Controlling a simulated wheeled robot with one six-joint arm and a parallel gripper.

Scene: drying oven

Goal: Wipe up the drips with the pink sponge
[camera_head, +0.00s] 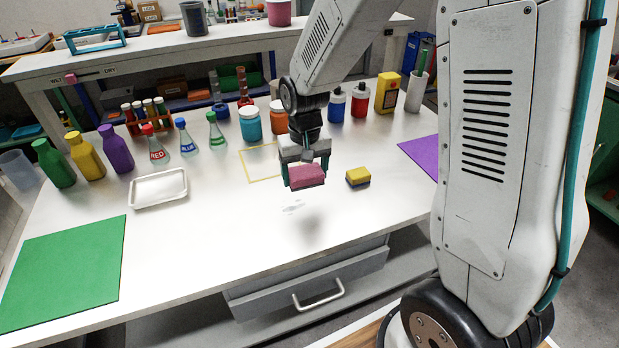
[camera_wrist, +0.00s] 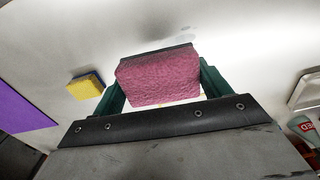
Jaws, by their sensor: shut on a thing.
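The pink sponge (camera_head: 306,176) is held between the fingers of my gripper (camera_head: 305,165), above the white table (camera_head: 220,240). It also shows in the wrist view (camera_wrist: 158,78), gripped between two dark green fingers. A shadow falls on the table below it, so it looks raised off the surface. Faint drips (camera_head: 293,208) lie on the table just in front of and below the sponge. In the wrist view a faint clear patch of drips (camera_wrist: 172,38) shows beyond the sponge's dark edge.
A yellow and blue sponge (camera_head: 358,177) lies right of my gripper. A white tray (camera_head: 158,188) is at left, with a green mat (camera_head: 66,272) in front. Flasks and bottles (camera_head: 158,148) line the back left. A purple mat (camera_head: 420,155) lies at right. The front middle is clear.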

